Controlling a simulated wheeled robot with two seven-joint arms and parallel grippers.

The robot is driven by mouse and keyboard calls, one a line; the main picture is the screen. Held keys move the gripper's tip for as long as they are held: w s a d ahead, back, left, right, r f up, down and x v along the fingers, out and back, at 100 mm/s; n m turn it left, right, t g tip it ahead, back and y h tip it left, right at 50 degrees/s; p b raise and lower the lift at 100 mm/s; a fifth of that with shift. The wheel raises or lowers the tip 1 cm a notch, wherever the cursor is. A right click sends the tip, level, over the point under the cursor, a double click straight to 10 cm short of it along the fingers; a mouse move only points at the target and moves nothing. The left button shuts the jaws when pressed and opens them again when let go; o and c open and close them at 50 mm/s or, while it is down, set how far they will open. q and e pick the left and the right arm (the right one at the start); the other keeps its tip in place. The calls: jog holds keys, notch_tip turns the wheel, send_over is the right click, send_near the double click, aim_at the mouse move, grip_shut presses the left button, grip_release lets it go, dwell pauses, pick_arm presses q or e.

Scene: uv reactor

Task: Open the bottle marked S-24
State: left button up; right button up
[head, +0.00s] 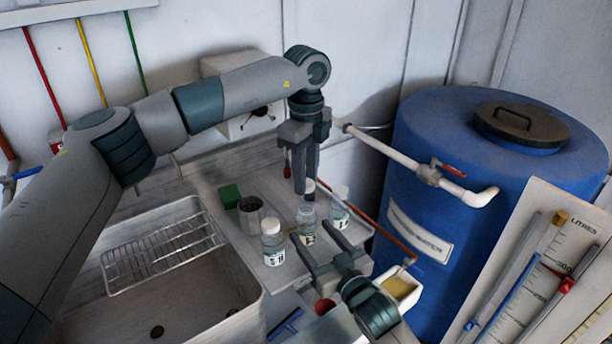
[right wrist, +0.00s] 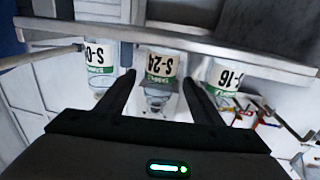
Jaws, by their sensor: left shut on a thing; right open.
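The bottle marked S-24 (right wrist: 160,66) is the middle of three clear bottles in the right wrist view, where its label is upside down. In the head view it is the middle bottle (head: 307,214), upright on the grey counter, with a bare clear neck. My left gripper (head: 307,186) is just above it, shut on a white cap (head: 309,187), mostly hidden by the fingers. My right gripper (head: 312,231) is open, with one finger on either side of S-24. Its fingers also show in the right wrist view (right wrist: 159,82); contact with the glass cannot be told.
A metal cup (head: 250,216) and a green block (head: 229,196) are behind left. A sink (head: 262,300) lies left, a blue barrel (head: 440,200) right.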

pick_arm(q)
jog(key=shift+f+b, duration=0.5)
jog(key=shift+f, duration=0.1)
pick_arm(e)
jog(key=v, duration=0.8)
jog(key=shift+w, duration=0.1)
